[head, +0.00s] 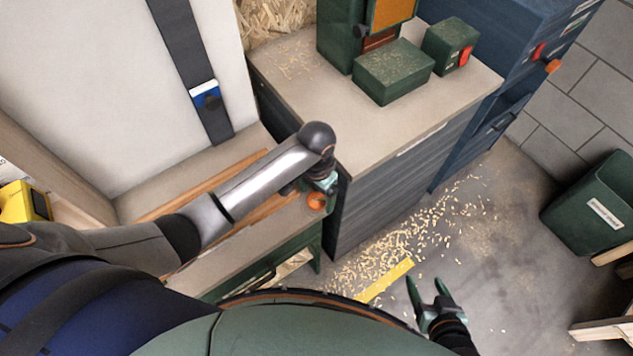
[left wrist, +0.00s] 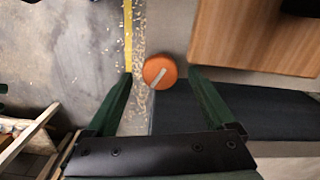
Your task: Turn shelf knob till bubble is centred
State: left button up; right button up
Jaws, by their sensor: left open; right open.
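The orange knob (head: 317,201) sits at the front right corner of the low shelf (head: 291,226). In the left wrist view the round knob (left wrist: 160,72) shows a pale bar across its face. My left gripper (head: 322,186) is at the knob, partly hidden behind its own wrist in the head view. In the left wrist view its two green fingers (left wrist: 159,75) stand open, one on each side of the knob, with a gap on the left; contact on the right is unclear. My right gripper (head: 430,286) is open and empty above the floor. I cannot make out a bubble.
A grey cabinet (head: 385,185) with a green machine (head: 393,72) on top stands close to the right of the shelf. Wood chips and a yellow strip (head: 386,281) lie on the floor. A green bin (head: 592,205) stands at the right. A yellow object (head: 22,203) is at the left edge.

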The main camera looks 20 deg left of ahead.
aim_at(316, 200)
pick_arm(q)
notch_tip(316, 200, up, 12)
jog(key=shift+f, duration=0.15)
dwell(0.7)
